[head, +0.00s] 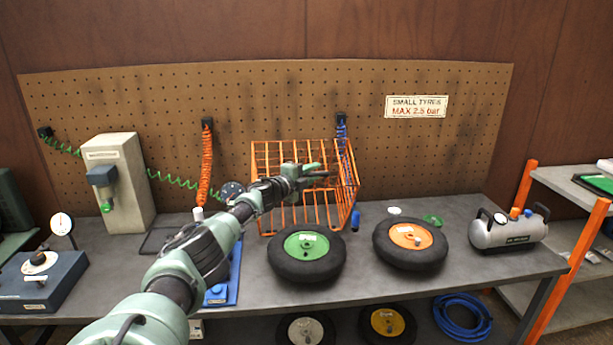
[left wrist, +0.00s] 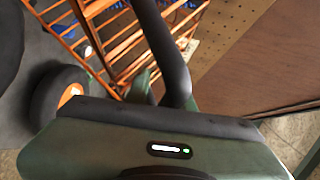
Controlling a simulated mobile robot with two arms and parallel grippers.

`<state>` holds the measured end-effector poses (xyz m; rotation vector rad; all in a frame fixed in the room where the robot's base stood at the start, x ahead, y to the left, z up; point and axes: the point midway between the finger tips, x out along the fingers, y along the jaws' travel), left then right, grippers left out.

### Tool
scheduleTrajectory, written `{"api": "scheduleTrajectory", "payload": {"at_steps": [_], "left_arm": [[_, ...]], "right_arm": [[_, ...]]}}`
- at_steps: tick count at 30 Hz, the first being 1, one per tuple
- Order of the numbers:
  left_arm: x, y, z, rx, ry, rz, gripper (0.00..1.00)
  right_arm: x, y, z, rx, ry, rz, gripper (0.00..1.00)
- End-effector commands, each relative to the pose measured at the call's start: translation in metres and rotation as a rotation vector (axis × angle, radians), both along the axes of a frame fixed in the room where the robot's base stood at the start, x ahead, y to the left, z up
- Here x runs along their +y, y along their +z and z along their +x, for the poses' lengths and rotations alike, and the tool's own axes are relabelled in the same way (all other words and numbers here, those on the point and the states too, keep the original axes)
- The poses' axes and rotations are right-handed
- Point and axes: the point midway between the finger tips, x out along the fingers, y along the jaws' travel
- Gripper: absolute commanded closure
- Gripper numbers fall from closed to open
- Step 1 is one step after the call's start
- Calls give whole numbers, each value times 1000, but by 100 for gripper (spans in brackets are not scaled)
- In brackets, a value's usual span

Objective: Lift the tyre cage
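The tyre cage is an orange wire basket (head: 349,165) standing upright on the grey workbench (head: 450,268), against the pegboard. It also shows in the left wrist view (left wrist: 113,52), at upper left. My left gripper (head: 322,174) reaches in from the left in the head view and overlaps the upper front of the cage. It points right, and its fingers show small and dark against the bars. I cannot tell whether it touches a bar or how far apart its fingers are. In the left wrist view the housing of my wrist hides part of the cage. My right gripper is not in view.
A green-hubbed tyre (head: 308,267) and an orange-hubbed tyre (head: 410,259) lie in front of the cage. A grey air tank (head: 509,233) stands at right, and a beige dispenser (head: 135,190) at left. An orange coiled hose (head: 206,160) hangs left of the cage.

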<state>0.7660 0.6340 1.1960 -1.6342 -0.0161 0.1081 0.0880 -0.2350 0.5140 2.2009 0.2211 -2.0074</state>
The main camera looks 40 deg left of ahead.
Motion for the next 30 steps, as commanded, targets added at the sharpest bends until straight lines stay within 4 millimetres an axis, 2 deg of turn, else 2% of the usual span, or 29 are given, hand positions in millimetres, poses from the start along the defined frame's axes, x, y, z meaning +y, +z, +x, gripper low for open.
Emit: {"api": "scheduleTrajectory", "payload": {"at_steps": [8,18,24,30], "left_arm": [[-2,3,-25,3,-1,4,78],[-4,1,-64,2,2,1,78],[-5,4,-74,1,2,0,78],[-6,5,-75,0,2,-1,78]], "right_arm": [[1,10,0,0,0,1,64],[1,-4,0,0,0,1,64],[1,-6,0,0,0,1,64],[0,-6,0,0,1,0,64]]}}
